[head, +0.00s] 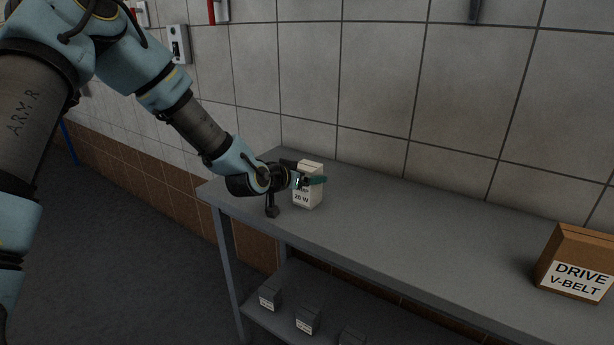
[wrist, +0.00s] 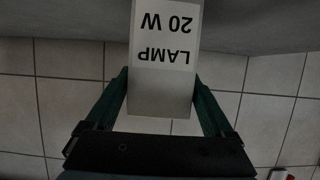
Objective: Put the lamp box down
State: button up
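The lamp box (head: 308,193) is a small white carton marked "20 W", upright at the left end of the grey workbench (head: 400,215). My gripper (head: 307,181) reaches it from the left, with its dark green fingers around the upper part of the box. In the wrist view, the box (wrist: 164,60) shows upside-down "LAMP 20 W" lettering. The fingers of my gripper (wrist: 162,95) lie against its two sides, shut on it. The box's lower end is cut off in the wrist view. In the head view its base looks at or very near the bench top; I cannot tell if it touches.
A brown "DRIVE V-BELT" box (head: 577,264) stands at the bench's right end. The bench top between the boxes is clear. Several small dark boxes (head: 307,320) sit on the lower shelf. A tiled wall (head: 380,90) runs behind the bench.

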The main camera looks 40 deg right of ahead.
jog(key=shift+o, duration=0.7)
jog(key=shift+r, duration=0.25)
jog(key=b+v, duration=0.2)
jog(key=v, duration=1)
jog(key=w+a+f+n+y, duration=0.2)
jog(key=w+a+y, duration=0.1)
jog(key=a, duration=0.6)
jog(key=w+a+f+n+t+y, duration=0.1)
jog(key=w+a+n+y, duration=0.2)
jog(key=a, duration=0.6)
jog(key=w+a+f+n+y, duration=0.2)
jog(key=w+a+y, duration=0.15)
jog(key=a, duration=0.55)
jog(key=s+a+n+g+y, duration=0.1)
jog(key=s+a+n, duration=0.2)
jog(key=a, duration=0.6)
jog(key=s+a+r+n+g+y, duration=0.1)
jog(key=s+a+n, duration=0.3)
jog(key=a, duration=0.5)
jog(key=shift+s+a+r+g+y, duration=0.2)
jog(key=shift+s+r+g+y, duration=0.25)
jog(key=shift+s+y, duration=0.3)
